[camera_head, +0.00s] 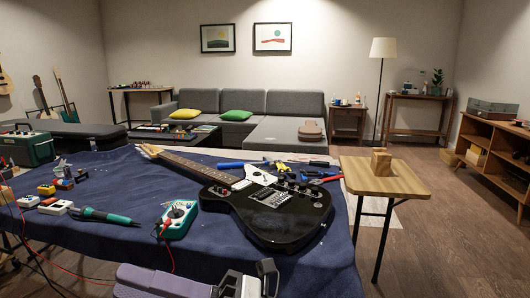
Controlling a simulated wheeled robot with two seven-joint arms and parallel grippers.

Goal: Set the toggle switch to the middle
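The black electric guitar (290,232) lies face up on the blue cloth, its neck (195,167) pointing to the back left. Its body carries a white plate (262,178), a metal bridge and several small knobs. The toggle switch is too small to make out among these parts, so its position cannot be told.
A green meter (178,219) and a soldering iron (105,216) lie left of the guitar. Blue-handled pliers (318,175) lie behind it. Several small pedals and a green case (28,146) are at the left. A small wooden table (400,180) stands at the right.

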